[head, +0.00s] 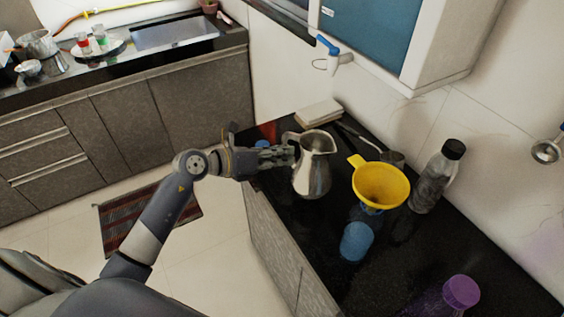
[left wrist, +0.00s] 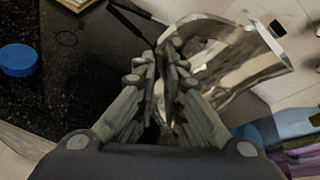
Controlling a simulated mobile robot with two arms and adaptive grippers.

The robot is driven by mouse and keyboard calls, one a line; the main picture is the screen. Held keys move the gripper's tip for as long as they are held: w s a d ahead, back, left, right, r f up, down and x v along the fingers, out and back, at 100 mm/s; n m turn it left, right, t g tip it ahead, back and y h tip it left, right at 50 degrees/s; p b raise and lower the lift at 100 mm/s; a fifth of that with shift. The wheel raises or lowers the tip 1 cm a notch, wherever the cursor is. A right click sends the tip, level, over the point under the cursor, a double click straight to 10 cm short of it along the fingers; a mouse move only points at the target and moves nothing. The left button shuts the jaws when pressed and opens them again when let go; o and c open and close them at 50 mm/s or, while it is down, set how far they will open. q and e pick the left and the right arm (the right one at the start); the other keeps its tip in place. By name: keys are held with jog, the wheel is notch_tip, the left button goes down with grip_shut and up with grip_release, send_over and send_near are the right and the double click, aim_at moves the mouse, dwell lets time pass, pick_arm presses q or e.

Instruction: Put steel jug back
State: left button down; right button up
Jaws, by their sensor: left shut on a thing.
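The steel jug (head: 313,171) is upright at the left part of the black counter in the head view, with its handle towards the left. My left gripper (head: 290,156) reaches in from the left and is shut on the jug's handle. In the left wrist view the jug's shiny body (left wrist: 235,60) lies just beyond the fingers of my left gripper (left wrist: 167,85). Whether the jug's base touches the counter is hard to tell. My right gripper is not in view.
On the black counter (head: 320,260) stand a yellow funnel (head: 381,185), a dark bottle (head: 436,178), a blue cup (head: 356,241) and a purple-capped bottle (head: 460,292). A pale block (head: 318,112) lies behind the jug. A blue lid (left wrist: 17,60) shows in the wrist view.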

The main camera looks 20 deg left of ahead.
pick_arm(q)
notch_tip(320, 180, down, 4)
jog(key=shift+w+r, duration=0.1)
jog(key=c, duration=1.8)
grip_release()
jog(key=shift+o, duration=0.5)
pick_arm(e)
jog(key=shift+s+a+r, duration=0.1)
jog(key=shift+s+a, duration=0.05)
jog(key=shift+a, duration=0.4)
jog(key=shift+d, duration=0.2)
pick_arm(q)
jog(key=b+v, duration=0.1)
jog(key=v, duration=1.1)
jog(key=shift+r+b, duration=0.2)
jog(key=shift+b, duration=0.1)
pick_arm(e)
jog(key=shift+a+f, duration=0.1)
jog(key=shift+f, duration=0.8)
